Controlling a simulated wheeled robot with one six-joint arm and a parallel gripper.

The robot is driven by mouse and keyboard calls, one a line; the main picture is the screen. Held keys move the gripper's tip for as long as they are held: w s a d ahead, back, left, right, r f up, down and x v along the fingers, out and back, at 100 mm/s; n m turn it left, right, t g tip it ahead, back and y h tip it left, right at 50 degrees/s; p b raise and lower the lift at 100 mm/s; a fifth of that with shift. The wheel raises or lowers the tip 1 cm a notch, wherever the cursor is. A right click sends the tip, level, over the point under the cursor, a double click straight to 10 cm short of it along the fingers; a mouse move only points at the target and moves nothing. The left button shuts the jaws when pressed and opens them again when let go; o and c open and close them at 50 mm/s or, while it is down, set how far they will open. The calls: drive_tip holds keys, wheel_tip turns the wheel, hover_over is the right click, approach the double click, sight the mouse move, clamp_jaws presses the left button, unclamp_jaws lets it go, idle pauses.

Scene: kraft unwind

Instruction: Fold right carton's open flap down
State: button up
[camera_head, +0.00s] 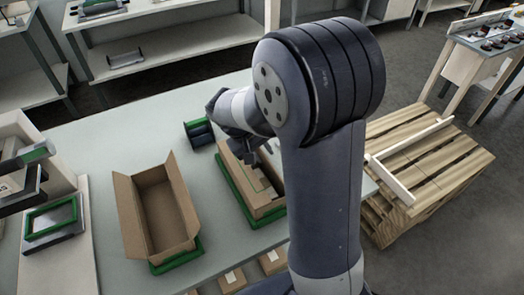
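The right carton (262,205) is brown cardboard and sits in a green-edged holder (240,203) on the pale table.
A dark and green device (199,131) stands behind the right carton. A machine with a green frame (51,219) is at the left. A wooden pallet (425,165) is at the right. The far table surface is clear.

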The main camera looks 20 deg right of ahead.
clamp_jaws()
idle(0.3)
drive_tip(key=h+b, duration=0.1)
drive_tip(key=b, duration=0.1)
drive_tip(key=a+f+h+b, duration=0.1)
drive_tip(key=h+b, duration=0.1)
drive_tip(key=b, duration=0.1)
drive_tip(key=shift+s+a+f+t+b, duration=0.1)
drive_tip(key=shift+a+f+t+b, duration=0.15)
drive_tip(key=shift+t+b, duration=0.1)
drive_tip(key=h+b, duration=0.3)
drive_tip(key=b, duration=0.1)
drive_tip(key=shift+s+a+f+t+h, duration=0.1)
drive_tip(key=shift+a+f+t+h, duration=0.2)
drive_tip(key=shift+h, duration=0.1)
drive_tip(key=shift+r, duration=0.1)
unclamp_jaws()
